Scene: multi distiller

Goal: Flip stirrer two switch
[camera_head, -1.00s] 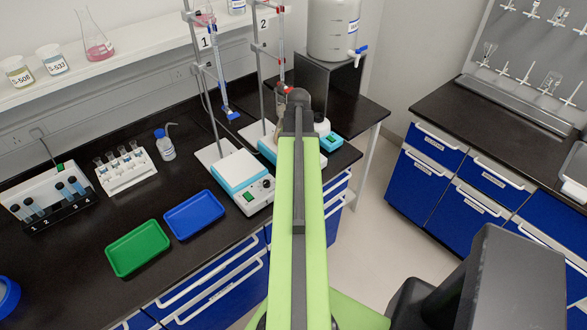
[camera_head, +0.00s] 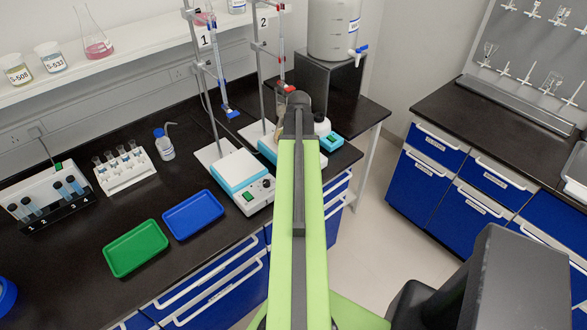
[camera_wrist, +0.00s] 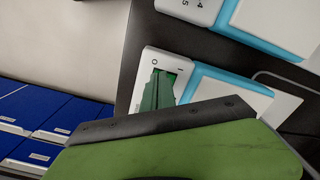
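Stirrer two (camera_head: 266,146) stands under the stand marked 2 and is mostly hidden behind my arm in the head view. In the wrist view, a white panel (camera_wrist: 149,64) with a teal body beside it, seemingly stirrer two, carries a green rocker switch (camera_wrist: 158,90) between I and O marks. My gripper (camera_wrist: 165,122) shows as a grey edge and green body covering the lower part of the panel. Stirrer one (camera_head: 238,168) stands to the left, with a green switch and a knob.
Burette stands (camera_head: 209,90) rise behind the stirrers. A small teal device (camera_head: 332,142) is right of my arm. A blue tray (camera_head: 193,214), a green tray (camera_head: 136,248), a wash bottle (camera_head: 164,146) and tube racks (camera_head: 124,168) lie left. Open floor separates the right counter.

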